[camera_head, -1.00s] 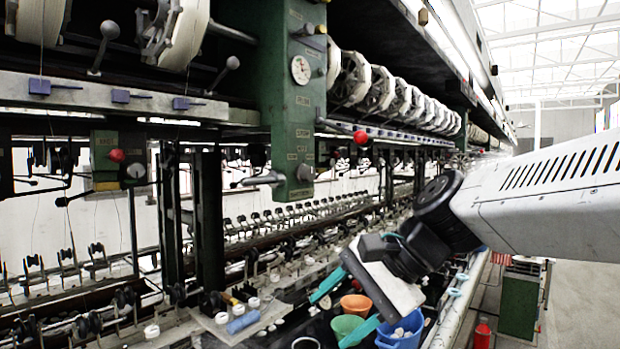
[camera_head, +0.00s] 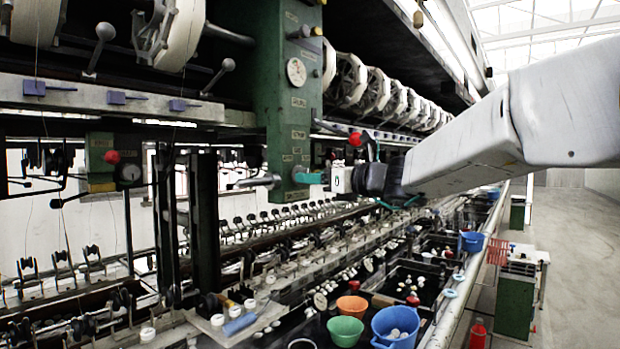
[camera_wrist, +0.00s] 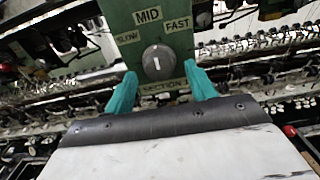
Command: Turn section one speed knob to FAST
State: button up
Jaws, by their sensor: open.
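The speed knob (camera_wrist: 158,62) is a round dark grey dial on a green panel (camera_wrist: 180,45), seen in the wrist view. Its white mark stands nearly upright, toward the MID label (camera_wrist: 147,15). The FAST label (camera_wrist: 178,24) is up and right of it, and a label reading like SLOW is at the left. A partly covered SECTION label (camera_wrist: 162,86) sits below. My gripper (camera_wrist: 161,73) is open, its teal fingers on either side of the knob's lower part; I cannot tell whether they touch it. In the head view my gripper (camera_head: 328,170) is at the green column's lower end (camera_head: 293,120); the knob is hidden there.
A red ball-ended lever (camera_head: 356,139) is close beside my gripper in the head view. Another red knob (camera_head: 112,157) is at left. Orange, green and blue basins (camera_head: 395,325) stand below. The aisle floor (camera_head: 580,260) at right is clear.

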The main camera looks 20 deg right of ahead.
jog(key=shift+x, duration=1)
jog(key=c, duration=0.8)
jog(key=shift+m, duration=4.5)
